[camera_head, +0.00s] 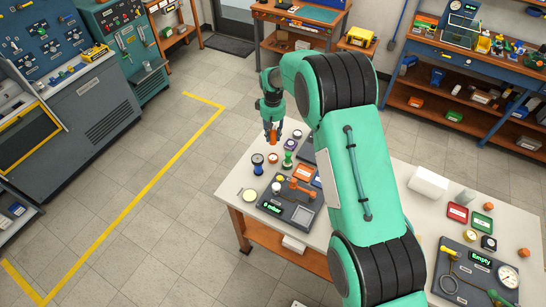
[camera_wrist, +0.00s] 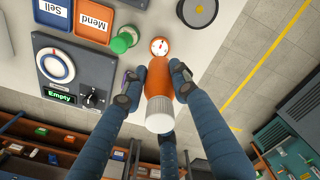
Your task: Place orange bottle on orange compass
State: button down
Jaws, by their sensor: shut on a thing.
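An orange bottle (camera_wrist: 159,90) with a white cap is held between the fingers of my gripper (camera_wrist: 156,82) in the wrist view. The cap end points toward the camera. The orange compass (camera_wrist: 160,46), with a pale face and a red needle, is on the white tabletop just beyond the bottle's far end. Whether the bottle touches the compass cannot be told. In the head view my gripper (camera_head: 271,112) is over the far left corner of the table, with the bottle (camera_head: 272,136) below it.
A green knob-like object (camera_wrist: 122,40) stands close left of the compass. A dark round object (camera_wrist: 197,10) is at the right near the table edge. Orange Mend (camera_wrist: 95,22) and blue Sell (camera_wrist: 52,10) trays and a grey dial device (camera_wrist: 75,78) are further left.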

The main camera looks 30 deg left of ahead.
aim_at(273, 143)
jog(key=shift+f+p, duration=0.4)
jog(key=shift+f, duration=2.5)
jog(key=shift+f+p, duration=0.3)
jog(key=shift+f, duration=1.8)
jog(key=shift+f, duration=0.2)
jog(key=c, duration=1.4)
grip_release()
jog(key=shift+o, duration=0.2)
jog(key=shift+r, duration=0.15)
jog(key=shift+r+b, duration=0.9)
jog(key=shift+r, duration=5.2)
